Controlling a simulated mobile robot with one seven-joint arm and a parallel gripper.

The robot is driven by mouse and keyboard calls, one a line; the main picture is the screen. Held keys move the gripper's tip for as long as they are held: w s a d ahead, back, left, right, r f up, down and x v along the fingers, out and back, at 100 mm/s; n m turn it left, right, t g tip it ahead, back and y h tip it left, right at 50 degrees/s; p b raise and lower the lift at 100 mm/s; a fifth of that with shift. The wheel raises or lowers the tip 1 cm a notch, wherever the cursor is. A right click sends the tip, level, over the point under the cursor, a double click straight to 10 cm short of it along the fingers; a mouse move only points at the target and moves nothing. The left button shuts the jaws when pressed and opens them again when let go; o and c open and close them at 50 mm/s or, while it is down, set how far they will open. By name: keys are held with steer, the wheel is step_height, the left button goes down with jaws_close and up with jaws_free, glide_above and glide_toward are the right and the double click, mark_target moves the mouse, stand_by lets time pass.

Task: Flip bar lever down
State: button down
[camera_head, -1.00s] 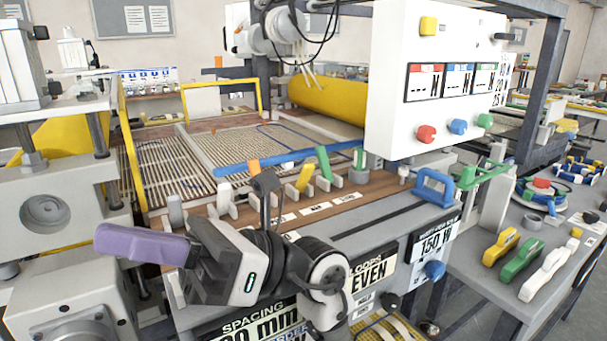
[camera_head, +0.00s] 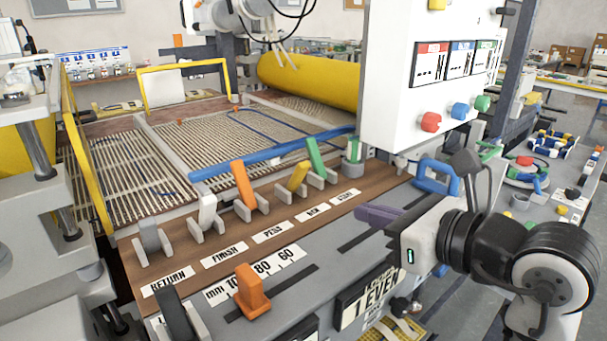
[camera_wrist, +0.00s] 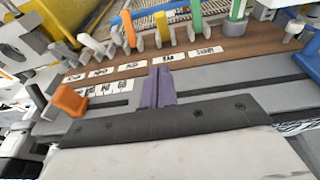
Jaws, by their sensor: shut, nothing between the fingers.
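The bar lever appears to be the yellow lever (camera_head: 298,175), going by the label (camera_head: 312,214) in front of it. It stands between an orange lever (camera_head: 242,185) and a green lever (camera_head: 315,155), leaning and looking shorter than both. It also shows at the top of the wrist view (camera_wrist: 161,25), beyond the BAR label (camera_wrist: 167,57). My gripper (camera_head: 368,214) has purple fingers, which are shut and empty. It is over the grey front panel, right of and nearer than the yellow lever, and apart from it. In the wrist view its fingers (camera_wrist: 158,72) point towards the BAR label.
A white lever (camera_head: 207,212) and a grey lever (camera_head: 150,240) stand farther left in the row. A blue bar (camera_head: 270,158) runs behind the levers. An orange slider (camera_head: 252,290) stands on the front panel. A blue handle (camera_head: 435,178) and the control box (camera_head: 400,95) are near my gripper.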

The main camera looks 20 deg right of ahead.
steer(key=shift+s+d, duration=0.2)
steer(key=shift+d, duration=0.3)
steer(key=p, duration=0.3)
glide_toward(303, 177)
steer(key=f, duration=0.1)
steer(key=w+f, duration=0.1)
steer(key=a+f, duration=0.1)
steer(key=shift+w, duration=0.15)
steer(key=shift+w+a+r+p, duration=0.2)
steer(key=shift+w+r+p, duration=0.1)
steer(key=shift+w, duration=0.35)
steer(key=shift+w+a+r+p, duration=0.15)
steer(key=shift+w+a+p, duration=0.15)
steer(key=shift+w, duration=0.35)
steer(key=shift+w+a+r+p, duration=0.15)
steer(key=shift+w+r+p, duration=0.15)
steer(key=shift+w, duration=0.35)
steer(key=shift+w+h, duration=0.1)
steer(key=shift+h, duration=0.2)
